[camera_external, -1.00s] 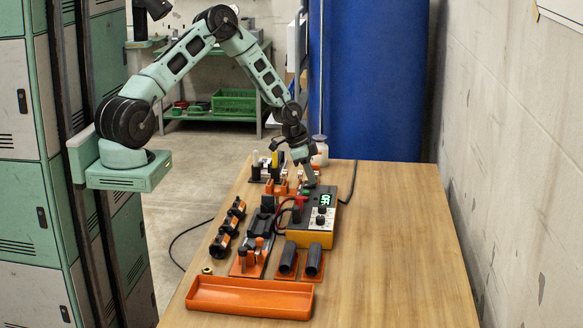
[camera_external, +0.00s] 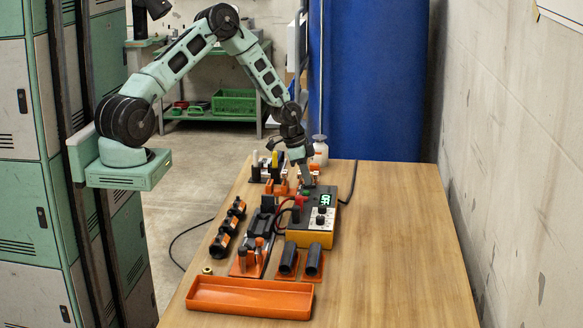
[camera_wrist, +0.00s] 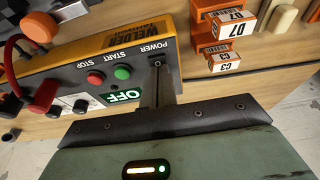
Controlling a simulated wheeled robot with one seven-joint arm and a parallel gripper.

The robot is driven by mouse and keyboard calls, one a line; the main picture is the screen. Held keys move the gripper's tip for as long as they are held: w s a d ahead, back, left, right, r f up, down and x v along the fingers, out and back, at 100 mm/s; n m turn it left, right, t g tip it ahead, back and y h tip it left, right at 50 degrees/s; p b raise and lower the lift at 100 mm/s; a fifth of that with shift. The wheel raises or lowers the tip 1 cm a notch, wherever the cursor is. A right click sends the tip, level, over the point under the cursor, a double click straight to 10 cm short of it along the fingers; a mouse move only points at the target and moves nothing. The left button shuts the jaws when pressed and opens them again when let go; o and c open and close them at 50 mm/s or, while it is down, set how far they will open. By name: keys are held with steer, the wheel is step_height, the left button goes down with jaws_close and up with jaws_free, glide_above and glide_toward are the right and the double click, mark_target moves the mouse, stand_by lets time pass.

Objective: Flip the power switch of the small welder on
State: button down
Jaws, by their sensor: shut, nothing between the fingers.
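The small welder (camera_external: 302,237) is a yellow and dark box on the wooden table. In the wrist view, its yellow side (camera_wrist: 120,36) reads WELDER. Its panel has a POWER label, a green START button (camera_wrist: 122,72), a red STOP button (camera_wrist: 95,78) and a green display (camera_wrist: 120,96) reading OFF. My gripper (camera_wrist: 157,64) is shut and empty, with its fingertips at the panel just by the POWER label. The fingers cover the power switch, so its position cannot be told. In the external view my gripper (camera_external: 307,183) points down at the welder's far end.
An orange tray (camera_external: 250,298) lies at the front. The table's right side is clear.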

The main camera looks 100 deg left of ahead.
mark_target(303, 187)
steer(key=shift+s, duration=0.15)
steer(key=p+v, duration=0.2)
steer(key=v, duration=0.1)
steer(key=p+v, duration=0.2)
steer(key=shift+w+r, duration=0.1)
steer(key=shift+w, duration=0.3)
steer(key=b+v, duration=0.2)
steer(key=v, duration=0.7)
steer(key=shift+s+b, duration=0.3)
steer(key=w+b, duration=0.1)
steer(key=b, duration=0.3)
steer(key=shift+w+r+t+b, duration=0.1)
steer(key=shift+w+t+b, duration=0.2)
steer(key=shift+b, duration=0.1)
